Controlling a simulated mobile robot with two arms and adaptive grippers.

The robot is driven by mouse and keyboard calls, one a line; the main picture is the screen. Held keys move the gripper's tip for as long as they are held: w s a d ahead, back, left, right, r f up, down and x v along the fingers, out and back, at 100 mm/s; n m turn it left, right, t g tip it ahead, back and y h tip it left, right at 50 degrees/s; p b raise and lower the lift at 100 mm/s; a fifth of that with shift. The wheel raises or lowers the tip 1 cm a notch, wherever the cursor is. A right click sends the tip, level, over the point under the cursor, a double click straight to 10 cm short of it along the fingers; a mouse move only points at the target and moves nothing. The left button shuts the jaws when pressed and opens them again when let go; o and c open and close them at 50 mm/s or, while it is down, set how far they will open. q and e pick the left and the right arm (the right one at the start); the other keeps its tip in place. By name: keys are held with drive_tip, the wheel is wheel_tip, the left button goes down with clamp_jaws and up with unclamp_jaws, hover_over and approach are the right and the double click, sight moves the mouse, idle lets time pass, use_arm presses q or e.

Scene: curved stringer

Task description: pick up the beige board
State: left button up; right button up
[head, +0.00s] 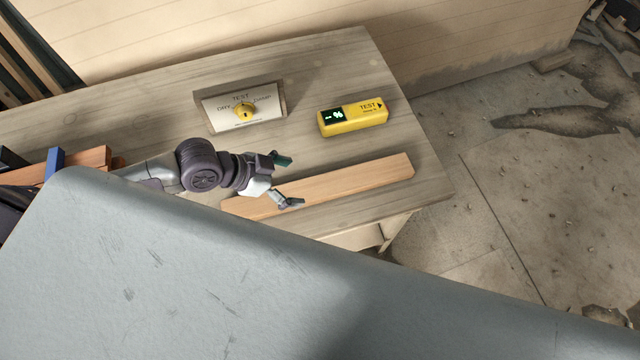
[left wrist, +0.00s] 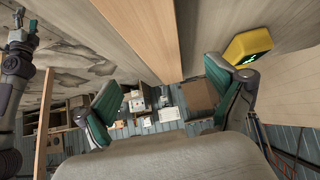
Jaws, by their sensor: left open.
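The beige board (head: 365,177) lies flat on the wooden table, slanting up to the right near its front edge. My left gripper (head: 288,181) is open and empty over the board's left part, with one finger on the far side and one near the front edge. In the left wrist view, the board (left wrist: 148,38) runs down from the top between the two green-padded fingers of my left gripper (left wrist: 165,97). Whether the fingers touch the board is unclear. My right gripper (left wrist: 27,32) shows at the left edge of the left wrist view; its jaw state is unclear.
Wood pieces with a blue part (head: 55,162) are at the left. The table (head: 428,178) ends just right of the board, above a cracked floor (head: 510,190).

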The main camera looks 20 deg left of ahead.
sight(318, 186)
use_arm(q)
drive_tip(key=x, duration=0.2)
drive_tip(key=shift+w+d+f, duration=0.1)
drive_tip(key=shift+w+f, duration=0.1)
drive_tip(key=shift+w, duration=0.1)
drive_tip(key=shift+w+d+f, duration=0.15)
drive_tip(key=shift+d+f, duration=0.15)
drive_tip(key=shift+f, duration=0.05)
drive_tip(key=p+x, duration=0.1)
drive_tip(key=x, duration=0.2)
drive_tip(key=shift+d+f, duration=0.2)
drive_tip(key=shift+f, duration=0.05)
drive_tip(key=shift+w+d+f+p, duration=0.2)
drive_tip(key=shift+d+f+p, duration=0.1)
drive_tip(key=shift+f, duration=0.1)
drive_tip(key=shift+s, duration=0.1)
drive_tip(key=shift+c, duration=1.1)
drive_tip(key=c, duration=1.3)
drive_tip(key=shift+c, duration=1.1)
use_arm(e)
drive_tip(key=shift+w+r, duration=0.9)
drive_tip(key=shift+w, duration=0.25)
use_arm(q)
drive_tip(key=shift+r, duration=0.15)
